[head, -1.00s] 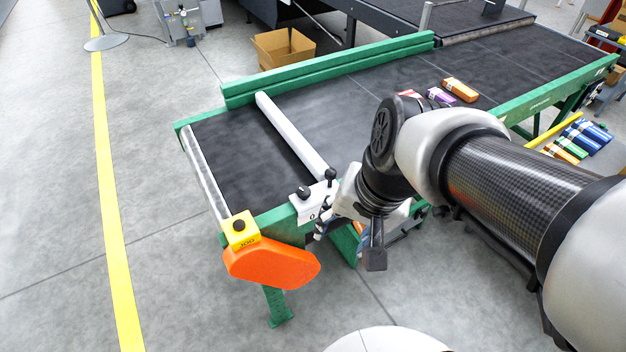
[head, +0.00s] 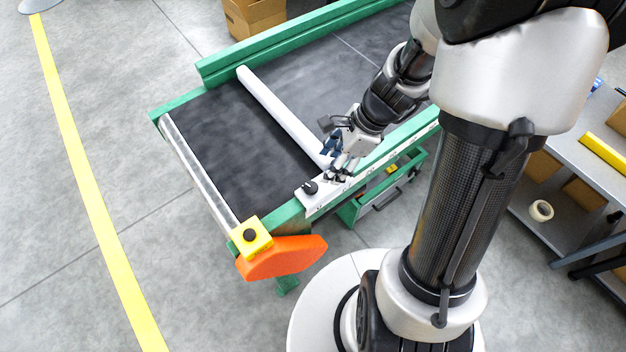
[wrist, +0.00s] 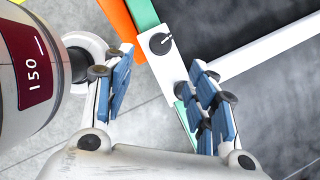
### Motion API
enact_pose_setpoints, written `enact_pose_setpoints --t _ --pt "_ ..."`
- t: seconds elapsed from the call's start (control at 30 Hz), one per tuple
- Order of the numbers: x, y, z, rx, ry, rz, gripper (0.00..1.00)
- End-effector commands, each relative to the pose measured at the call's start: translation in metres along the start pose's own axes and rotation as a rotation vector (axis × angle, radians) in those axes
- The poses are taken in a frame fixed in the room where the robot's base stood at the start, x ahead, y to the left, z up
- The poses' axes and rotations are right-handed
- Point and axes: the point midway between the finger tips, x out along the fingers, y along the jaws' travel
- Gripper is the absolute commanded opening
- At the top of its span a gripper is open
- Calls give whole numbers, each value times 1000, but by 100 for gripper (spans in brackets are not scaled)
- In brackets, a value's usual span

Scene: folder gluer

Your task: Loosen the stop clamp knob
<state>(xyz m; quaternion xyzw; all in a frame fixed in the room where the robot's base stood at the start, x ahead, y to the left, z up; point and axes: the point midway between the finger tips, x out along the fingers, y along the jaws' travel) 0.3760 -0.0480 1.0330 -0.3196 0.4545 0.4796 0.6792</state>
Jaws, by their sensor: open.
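A white plate (head: 318,197) on the conveyor's near rail carries a black dial knob (head: 310,187) with a white pointer mark, which also shows in the wrist view (wrist: 160,42). A small dark round knob, apparently the stop clamp knob (wrist: 181,88), sits further along the plate near the end of the white stop bar (head: 282,115). It is partly hidden by the right finger. My gripper (head: 337,168) is open above this end of the plate, its blue-padded fingers (wrist: 160,62) apart. No grip on the knob shows; in the head view the fingers crowd the knob area.
A yellow box with a black button (head: 250,237) and an orange guard (head: 283,258) stand at the conveyor's near left corner. The green side rail (head: 300,42) borders the black belt (head: 225,130). A grey shelf cart (head: 580,150) stands at right.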

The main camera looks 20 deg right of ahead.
Motion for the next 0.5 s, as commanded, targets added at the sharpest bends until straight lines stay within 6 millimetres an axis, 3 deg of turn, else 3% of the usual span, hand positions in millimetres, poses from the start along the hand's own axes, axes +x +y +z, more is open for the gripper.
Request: enact_pose_setpoints --t 0.03,0.2,0.5 --pt "17 1 -1 -1 0 5 52" --pt "54 1 -1 -2 1 4 52" --pt "101 0 -1 -3 0 1 52"
